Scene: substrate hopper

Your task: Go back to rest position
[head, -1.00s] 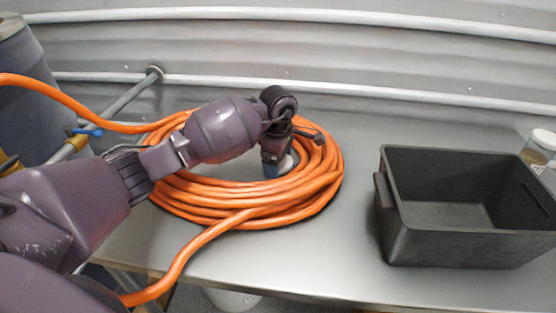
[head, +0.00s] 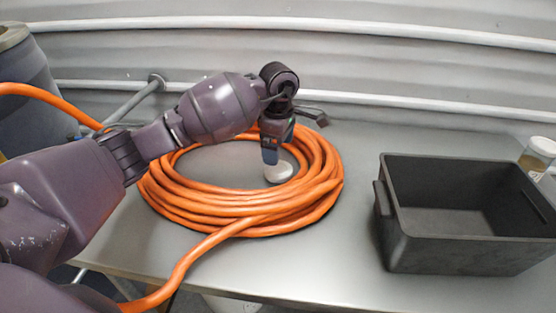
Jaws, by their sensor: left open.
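My left arm comes in from the left, and its gripper (head: 271,158) hangs downward over the inside of the coil of orange hose, near the coil's right side. The jaws are open, though the fingers show only edge-on. A small white round object (head: 279,172) sits just below and beside the fingertips, on the table inside the coil. Whether the fingers touch it cannot be told. My right gripper is not in view.
The orange hose coil (head: 215,215) lies on the grey metal table (head: 330,250). A black open bin (head: 455,250) stands at the right, and a jar (head: 537,155) is behind it. A grey barrel (head: 25,75) stands at the far left. The table between coil and bin is clear.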

